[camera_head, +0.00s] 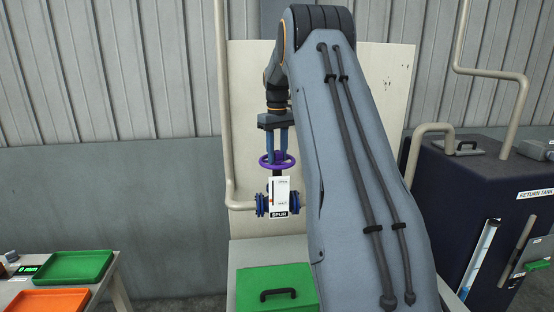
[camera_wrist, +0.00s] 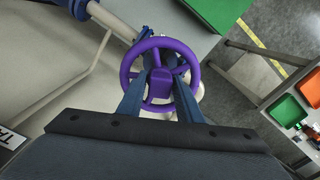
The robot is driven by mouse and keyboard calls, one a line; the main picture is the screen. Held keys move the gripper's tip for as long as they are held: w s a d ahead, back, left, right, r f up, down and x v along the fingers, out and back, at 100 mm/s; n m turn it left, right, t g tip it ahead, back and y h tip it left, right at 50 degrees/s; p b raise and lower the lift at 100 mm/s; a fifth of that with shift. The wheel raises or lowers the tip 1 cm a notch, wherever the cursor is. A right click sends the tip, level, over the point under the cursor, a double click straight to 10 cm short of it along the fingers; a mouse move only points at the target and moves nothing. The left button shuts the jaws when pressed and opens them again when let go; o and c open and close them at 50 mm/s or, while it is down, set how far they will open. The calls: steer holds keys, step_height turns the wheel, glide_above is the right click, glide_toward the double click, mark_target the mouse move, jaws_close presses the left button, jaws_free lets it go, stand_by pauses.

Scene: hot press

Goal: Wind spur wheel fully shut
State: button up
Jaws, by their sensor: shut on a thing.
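The spur wheel is a purple spoked handwheel (camera_head: 277,160), lying flat on top of a valve with blue flanges (camera_head: 262,205). A white plate (camera_head: 279,196) marked SPUR hangs on the front of the valve. My gripper (camera_head: 277,150) comes down from above onto the wheel. In the wrist view the purple wheel (camera_wrist: 160,52) fills the middle, and the two blue fingers of my gripper (camera_wrist: 160,95) reach in from below, one on each side of its purple hub. The gripper is shut on the wheel.
A beige pipe (camera_head: 228,150) runs up left of the valve in front of a cream panel (camera_head: 385,85). A green case (camera_head: 258,295) with a black handle is below. A side table holds green (camera_head: 75,267) and orange trays (camera_head: 48,301). The dark return tank (camera_head: 470,200) stands right.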

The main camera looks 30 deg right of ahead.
steer(key=m, duration=1.2)
steer(key=shift+d, duration=0.1)
steer(key=m, duration=0.4)
steer(key=shift+m, duration=0.8)
steer(key=m, duration=0.3)
steer(key=shift+m, duration=0.3)
steer(key=o, duration=0.6)
steer(key=shift+m, duration=0.5)
steer(key=shift+o, duration=1.3)
